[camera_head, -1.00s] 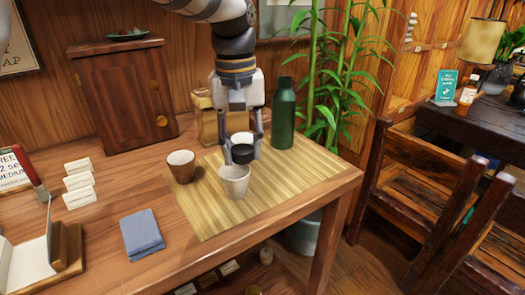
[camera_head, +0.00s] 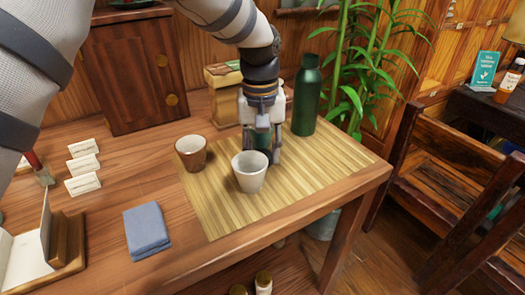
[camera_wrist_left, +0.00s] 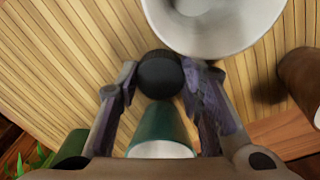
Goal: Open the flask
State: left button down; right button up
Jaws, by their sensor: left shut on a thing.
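A tall green flask (camera_head: 306,100) stands upright at the back right of the bamboo mat; part of its green side shows low at the left in the left wrist view (camera_wrist_left: 72,148). My left gripper (camera_head: 262,148) points down over the mat, left of and in front of the flask. It is shut on a green piece with a black round end (camera_wrist_left: 160,75); the black end sits between the fingertips. The green part has a pale end towards my palm. I cannot tell whether this is the flask's lid. My right gripper is out of view.
A white cup (camera_head: 249,172) stands just in front of my left gripper. A brown cup (camera_head: 191,153) stands to its left. A blue cloth (camera_head: 147,230), a wooden cabinet (camera_head: 130,70) and white cards (camera_head: 83,165) are further left. The mat's front right (camera_head: 320,175) is clear.

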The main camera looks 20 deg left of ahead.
pick_arm(q)
jog(key=shift+f, duration=0.1)
jog(key=c, duration=1.1)
grip_release()
